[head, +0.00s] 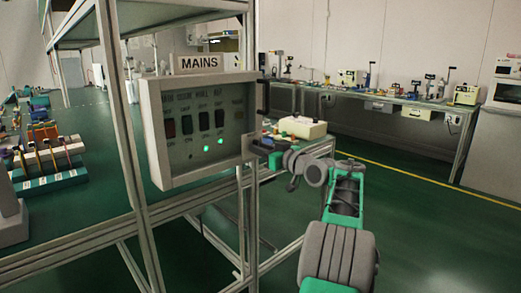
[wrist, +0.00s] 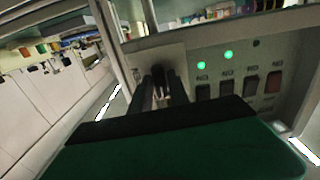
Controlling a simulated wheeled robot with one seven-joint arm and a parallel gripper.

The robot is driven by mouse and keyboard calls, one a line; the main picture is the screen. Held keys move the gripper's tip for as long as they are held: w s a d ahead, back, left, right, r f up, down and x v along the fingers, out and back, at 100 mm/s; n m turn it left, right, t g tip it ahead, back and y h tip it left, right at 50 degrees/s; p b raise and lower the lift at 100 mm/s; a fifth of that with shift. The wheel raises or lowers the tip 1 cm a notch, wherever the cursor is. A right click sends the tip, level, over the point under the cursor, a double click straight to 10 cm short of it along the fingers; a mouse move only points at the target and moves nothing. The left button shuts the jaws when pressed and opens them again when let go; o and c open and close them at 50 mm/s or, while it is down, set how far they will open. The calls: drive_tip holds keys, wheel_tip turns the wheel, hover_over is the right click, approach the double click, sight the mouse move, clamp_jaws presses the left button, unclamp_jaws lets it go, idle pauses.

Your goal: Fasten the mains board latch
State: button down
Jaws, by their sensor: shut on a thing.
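The mains board (head: 200,128) is a pale grey box with a MANS-style nameplate reading MAINS (head: 199,63) above it. It has one red rocker switch (head: 170,129), several dark ones and two lit green lamps. In the wrist view the board face (wrist: 265,75) appears upside down. My gripper (head: 258,146) is at the board's lower right edge. In the wrist view my gripper (wrist: 160,90) has its fingers closed around a small dark latch piece (wrist: 158,72) on a grey plate. The fingers hide part of the latch, and I cannot tell its exact position.
A metal frame post (head: 250,200) stands right beside my gripper. A bench behind it carries a cream-coloured box (head: 302,127). At left, a green bench (head: 85,215) holds racks of coloured items. The green floor (head: 420,225) at right is clear.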

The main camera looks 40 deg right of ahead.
drive_tip(key=c, duration=1.4)
unclamp_jaws()
drive_tip(key=shift+o, duration=0.2)
drive_tip(key=s+p, duration=0.1)
drive_tip(key=s, duration=0.6)
drive_tip(key=shift+s, duration=0.4)
drive_tip(key=shift+d, duration=0.1)
